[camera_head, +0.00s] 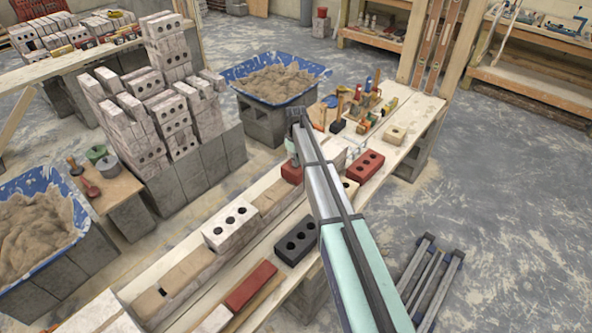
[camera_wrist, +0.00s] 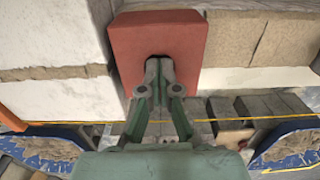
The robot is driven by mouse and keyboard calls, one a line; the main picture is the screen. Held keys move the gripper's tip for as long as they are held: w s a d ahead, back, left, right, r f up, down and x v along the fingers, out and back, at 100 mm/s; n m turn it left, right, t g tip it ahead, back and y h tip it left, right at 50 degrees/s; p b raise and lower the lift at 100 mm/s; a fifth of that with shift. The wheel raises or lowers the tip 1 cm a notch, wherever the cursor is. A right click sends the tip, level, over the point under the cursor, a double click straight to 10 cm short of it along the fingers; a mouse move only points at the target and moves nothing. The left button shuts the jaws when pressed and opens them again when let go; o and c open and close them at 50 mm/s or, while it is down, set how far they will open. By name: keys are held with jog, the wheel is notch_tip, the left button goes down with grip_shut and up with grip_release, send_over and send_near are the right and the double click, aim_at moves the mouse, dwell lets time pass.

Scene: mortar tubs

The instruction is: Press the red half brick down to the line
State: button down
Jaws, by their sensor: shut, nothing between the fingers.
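The red half brick (camera_head: 291,173) sits on the brick course, partly hidden by my arm in the head view. In the wrist view the red half brick (camera_wrist: 125,45) fills the upper middle, with a dark hole partly covered by my fingers. My gripper (camera_wrist: 159,64) is shut and empty, its fingertips together over that hole. I cannot tell whether the tips touch the brick. In the head view the fingertips are hard to make out. A thin yellow line (camera_wrist: 275,118) runs across the wrist view below the brick and passes behind my gripper.
A white holed brick (camera_head: 230,225), a black brick (camera_head: 297,241) and a red three-hole brick (camera_head: 364,166) lie near the course. Mortar tubs stand at the back (camera_head: 275,82) and left (camera_head: 40,225). Tools (camera_head: 350,108) crowd the plank's far end.

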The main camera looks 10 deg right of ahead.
jog(key=shift+r+p, duration=0.95)
jog(key=shift+r, duration=1.55)
jog(key=s+f+m, duration=0.1)
jog(key=s+f, duration=0.1)
jog(key=s, duration=0.4)
jog(key=s+f+m, duration=0.1)
jog(key=s+f, duration=0.1)
jog(key=s, duration=0.5)
jog(key=s+f+m, duration=0.1)
jog(key=s+f, duration=0.1)
jog(key=s, duration=0.5)
jog(key=shift+s+f+m, duration=0.1)
jog(key=shift+f+m, duration=0.3)
jog(key=s+f+m, duration=0.2)
jog(key=s+m, duration=0.2)
jog(key=s, duration=1.3)
jog(key=s+f+g, duration=0.2)
jog(key=s+f, duration=0.5)
jog(key=s, duration=0.3)
jog(key=s+f+g+b, duration=0.1)
jog(key=s+f+g, duration=0.1)
jog(key=s+f, duration=0.5)
jog(key=s+f+g+b, duration=0.1)
jog(key=s+f+g, duration=0.1)
jog(key=s+f, duration=0.5)
jog(key=s, duration=0.6)
jog(key=shift+g, duration=0.4)
jog(key=shift+f, duration=0.1)
